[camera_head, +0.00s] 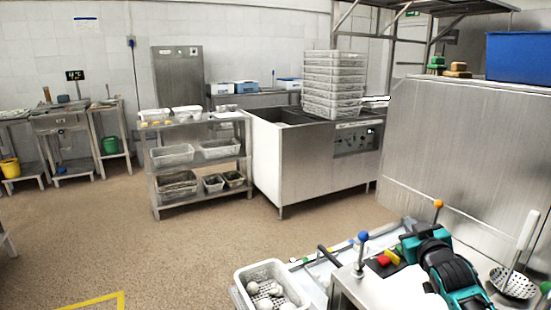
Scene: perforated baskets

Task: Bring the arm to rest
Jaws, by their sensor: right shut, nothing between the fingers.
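My right arm, black and teal, comes in at the bottom right, over a metal work surface (372,292). My right gripper (408,232) is at its far end, small and partly hidden by the arm; it is shut with nothing held. A white perforated basket (242,276) with several pale round items in it stands to the left of the arm, apart from it. My left gripper is out of view.
Levers with a blue knob (363,237) and an orange knob (438,204) stand close to the arm. A perforated ladle (513,283) is at right. A large steel cabinet (460,140) rises behind. A tall basket stack (334,85) stands farther back. Open floor lies left.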

